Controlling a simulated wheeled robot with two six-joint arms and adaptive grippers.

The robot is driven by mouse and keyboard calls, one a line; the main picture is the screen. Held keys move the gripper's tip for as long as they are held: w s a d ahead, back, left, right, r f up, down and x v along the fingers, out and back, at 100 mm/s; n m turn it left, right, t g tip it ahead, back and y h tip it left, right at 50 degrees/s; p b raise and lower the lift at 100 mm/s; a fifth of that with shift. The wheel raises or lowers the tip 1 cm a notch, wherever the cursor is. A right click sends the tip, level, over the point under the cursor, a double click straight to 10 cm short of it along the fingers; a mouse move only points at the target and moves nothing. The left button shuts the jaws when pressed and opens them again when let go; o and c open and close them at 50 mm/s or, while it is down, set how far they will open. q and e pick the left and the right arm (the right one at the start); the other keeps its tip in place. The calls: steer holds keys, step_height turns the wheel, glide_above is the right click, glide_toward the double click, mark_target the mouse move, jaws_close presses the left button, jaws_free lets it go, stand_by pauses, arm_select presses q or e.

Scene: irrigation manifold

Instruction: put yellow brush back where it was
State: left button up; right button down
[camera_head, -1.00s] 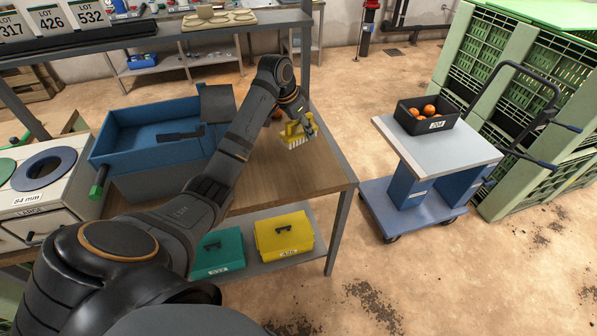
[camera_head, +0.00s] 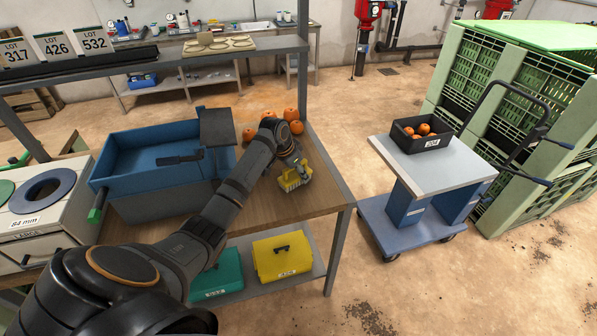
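The yellow brush (camera_head: 292,180) is at the right part of the wooden workbench (camera_head: 325,192), near its right edge. My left gripper (camera_head: 301,167) is at the brush, with its fingers around the upper part, and appears shut on it. The arm reaches in from the lower left across the bench. The brush's bristle side faces down; I cannot tell whether it touches the bench top. My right gripper is not in view.
Several oranges (camera_head: 297,127) lie at the bench's back right. A blue basin (camera_head: 150,150) stands left of my arm. Teal (camera_head: 216,279) and yellow boxes (camera_head: 283,258) sit on the lower shelf. A trolley (camera_head: 430,163) with a black crate (camera_head: 428,143) stands right.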

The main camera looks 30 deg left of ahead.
arm_select(q)
steer(key=o, duration=1.1)
steer(key=shift+r, duration=0.15)
steer(key=v, duration=1.2)
steer(key=shift+b, duration=0.35)
